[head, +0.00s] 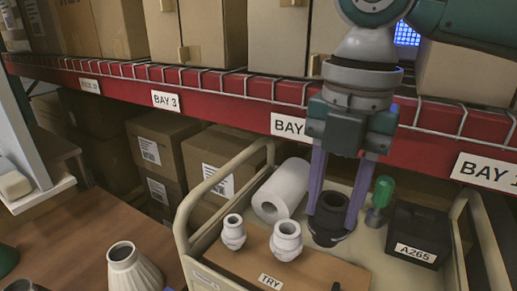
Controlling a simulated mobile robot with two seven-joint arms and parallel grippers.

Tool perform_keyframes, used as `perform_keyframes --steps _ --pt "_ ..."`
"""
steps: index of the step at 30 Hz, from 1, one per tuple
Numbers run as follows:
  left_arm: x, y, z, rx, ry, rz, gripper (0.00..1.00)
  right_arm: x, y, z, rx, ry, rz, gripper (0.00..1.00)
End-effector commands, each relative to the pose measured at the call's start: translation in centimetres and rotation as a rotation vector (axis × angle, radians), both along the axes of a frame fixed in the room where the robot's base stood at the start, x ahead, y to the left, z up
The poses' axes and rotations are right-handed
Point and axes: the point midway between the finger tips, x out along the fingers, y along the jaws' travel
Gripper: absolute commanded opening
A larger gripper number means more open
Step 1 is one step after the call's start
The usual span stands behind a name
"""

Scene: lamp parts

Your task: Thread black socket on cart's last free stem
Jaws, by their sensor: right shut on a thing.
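My right gripper (338,218) reaches down from the top right over the cart (190,250). Its two purple fingers are shut on the black socket (330,236), one on each side. The socket is upright, at the back edge of the wooden board marked TRY (240,272). I cannot tell whether it touches the board or hangs just above it. Two white sockets stand on the board, a smaller one (233,233) and a larger one (286,241). A small dark piece (336,286) shows at the board's front right; I cannot tell whether it is a stem. My left gripper is not in view.
A white roll (281,190), a green-handled tool (381,192) and a black box marked A265 (418,232) are in the cart around the gripper. A red shelf beam (220,103) runs behind. A white ribbed shade (128,268) stands on the brown surface at left.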

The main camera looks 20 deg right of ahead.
Motion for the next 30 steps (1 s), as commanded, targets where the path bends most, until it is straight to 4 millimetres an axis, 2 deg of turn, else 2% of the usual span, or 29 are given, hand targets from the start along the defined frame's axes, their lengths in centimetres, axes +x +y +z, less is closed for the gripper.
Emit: perform_keyframes --steps 9,15,21,30 --pt "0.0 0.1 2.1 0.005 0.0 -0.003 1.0 -0.6 -1.7 -2.8 -0.012 -0.012 0.729 0.0" --pt "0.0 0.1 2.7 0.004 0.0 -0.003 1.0 -1.0 -2.5 -4.2 -0.02 -0.013 1.053 0.0" --pt "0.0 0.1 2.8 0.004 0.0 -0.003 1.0 -1.1 -2.9 -4.8 -0.026 -0.015 1.185 0.0" --pt "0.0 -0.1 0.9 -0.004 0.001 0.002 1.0 -1.2 -2.9 -6.6 -0.026 -0.015 1.194 0.0"
